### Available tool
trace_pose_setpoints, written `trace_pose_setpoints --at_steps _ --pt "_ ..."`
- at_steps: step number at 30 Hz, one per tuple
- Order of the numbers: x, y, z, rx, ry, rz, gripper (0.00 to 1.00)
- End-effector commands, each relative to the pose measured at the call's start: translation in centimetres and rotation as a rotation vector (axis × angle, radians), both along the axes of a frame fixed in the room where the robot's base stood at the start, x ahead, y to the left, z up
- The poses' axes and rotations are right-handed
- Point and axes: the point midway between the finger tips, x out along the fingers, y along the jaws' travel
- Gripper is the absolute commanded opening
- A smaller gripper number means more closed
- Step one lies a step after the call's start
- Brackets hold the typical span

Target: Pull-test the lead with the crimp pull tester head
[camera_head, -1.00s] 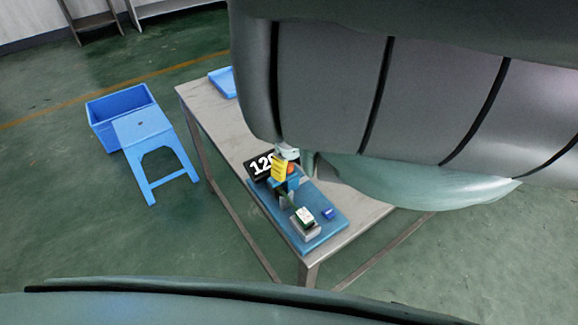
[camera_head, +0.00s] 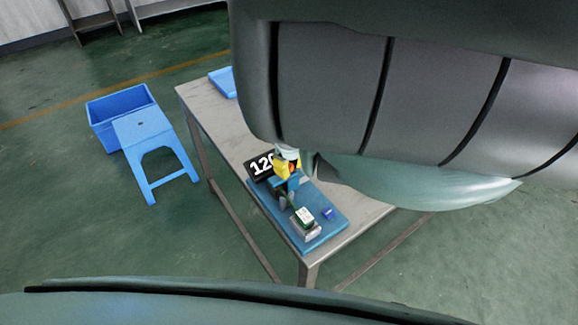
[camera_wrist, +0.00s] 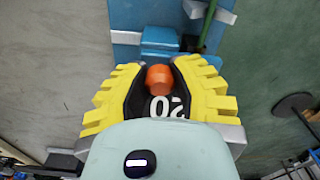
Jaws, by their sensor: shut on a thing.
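The pull tester has a blue base plate (camera_head: 322,240) on the table and a black display (camera_head: 258,166) with white digits, partly hidden, that read about "120". Its blue head (camera_head: 290,184) carries an orange knob, clear in the wrist view (camera_wrist: 159,78). My gripper (camera_head: 287,167), with yellow fingers, is shut on the orange knob. In the wrist view my gripper (camera_wrist: 158,72) has one finger on each side of it. A thin green lead (camera_wrist: 208,26) runs away from the head. Its far end is near a green and white piece (camera_head: 304,215) on a grey block.
A small blue block (camera_head: 327,213) lies on the base plate near its right edge. The metal table (camera_head: 208,103) has a blue tray (camera_head: 223,82) at the back. A blue stool (camera_head: 152,140) and blue crate (camera_head: 112,103) stand on the floor at the left.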

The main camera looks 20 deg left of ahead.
Motion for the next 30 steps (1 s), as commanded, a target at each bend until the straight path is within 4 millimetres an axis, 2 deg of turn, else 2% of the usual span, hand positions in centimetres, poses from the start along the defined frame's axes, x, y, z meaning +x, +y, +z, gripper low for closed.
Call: trace_pose_setpoints --at_steps 5,13,23,24,30 --pt "0.3 -0.2 -0.2 0.001 -0.001 -0.002 0.0" --pt "3.4 -2.5 -0.3 0.001 -0.004 -0.002 0.0" --pt "3.8 -3.0 0.0 0.0 -0.005 -0.001 0.0" --pt "3.8 -3.0 0.0 0.0 -0.007 -0.001 0.26" --pt "3.7 -2.9 0.0 0.0 -0.003 -0.001 0.47"
